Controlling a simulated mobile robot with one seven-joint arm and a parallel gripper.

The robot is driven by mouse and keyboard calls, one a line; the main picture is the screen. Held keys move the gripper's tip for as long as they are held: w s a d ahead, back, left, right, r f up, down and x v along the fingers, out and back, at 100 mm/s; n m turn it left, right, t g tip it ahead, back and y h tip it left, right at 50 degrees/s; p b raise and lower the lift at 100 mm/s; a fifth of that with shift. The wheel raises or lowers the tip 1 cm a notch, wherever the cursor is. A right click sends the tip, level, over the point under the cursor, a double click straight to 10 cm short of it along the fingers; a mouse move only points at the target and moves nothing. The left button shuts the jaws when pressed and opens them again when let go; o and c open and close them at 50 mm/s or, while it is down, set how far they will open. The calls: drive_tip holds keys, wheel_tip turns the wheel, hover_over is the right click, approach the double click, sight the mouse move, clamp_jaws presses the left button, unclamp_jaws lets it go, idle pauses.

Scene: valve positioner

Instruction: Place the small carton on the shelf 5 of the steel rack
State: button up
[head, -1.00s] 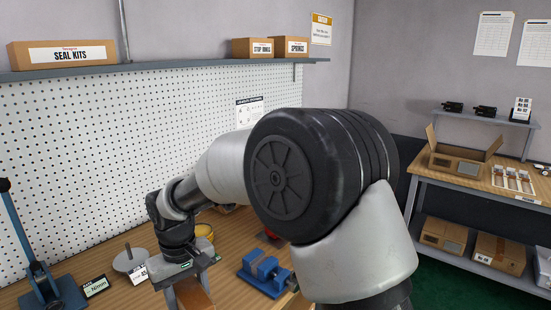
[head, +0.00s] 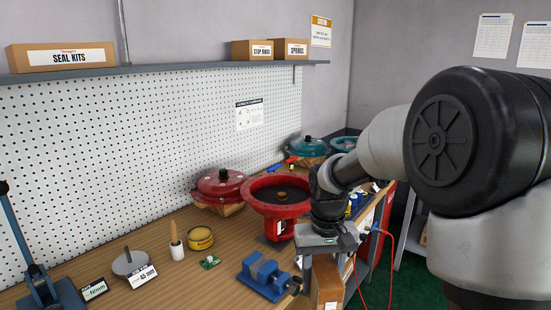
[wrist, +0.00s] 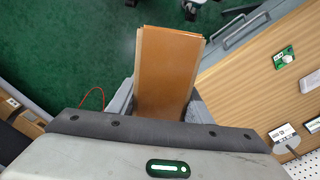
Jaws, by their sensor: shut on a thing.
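The small carton (head: 326,280) is a plain brown box, held upright below my gripper (head: 327,250). It also shows in the wrist view (wrist: 167,75), between the two grey fingers. My gripper is shut on it. In the wrist view the carton hangs over green floor, beside the workbench edge. I cannot make out a steel rack or its shelf 5 in either view. My arm hides much of the right side of the head view.
The wooden workbench (head: 170,291) carries a blue vise (head: 265,278), a red valve housing (head: 276,200) and a yellow tin (head: 200,238). A red cable (head: 389,262) hangs at its right end. Green floor (wrist: 85,45) is open beyond the carton.

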sight(338, 271)
drive_tip(key=s+a+r+n+p, duration=0.2)
drive_tip(key=a+r+p, duration=0.15)
drive_tip(key=a, duration=0.65)
drive_tip(key=s+a+r+n+p, duration=0.25)
drive_tip(key=a+p, duration=0.25)
drive_tip(key=a, duration=0.5)
drive_tip(key=s+a+r+n+p, duration=0.1)
drive_tip(key=a+r+n+p, duration=0.25)
drive_tip(key=a, duration=0.65)
drive_tip(key=w+d+f+m, duration=0.1)
drive_tip(key=d+f+m, duration=0.1)
drive_tip(key=d, duration=0.9)
drive_tip(key=w+d+f+m, duration=0.1)
drive_tip(key=d+f+m, duration=0.1)
drive_tip(key=d, duration=0.9)
drive_tip(key=w+d+f+m, duration=0.1)
drive_tip(key=d+m, duration=0.3)
drive_tip(key=d, duration=0.6)
drive_tip(key=shift+d+f+m, duration=0.15)
drive_tip(key=shift+d+f, duration=0.05)
drive_tip(key=shift+f, duration=0.25)
drive_tip(key=shift+d+f+m, duration=0.15)
drive_tip(key=shift+d+f, duration=0.05)
drive_tip(key=shift+f, duration=0.25)
drive_tip(key=shift+s+d+f, duration=0.1)
drive_tip(key=shift+s+d, duration=0.15)
drive_tip(key=shift+d, duration=0.15)
drive_tip(key=shift+a, duration=0.2)
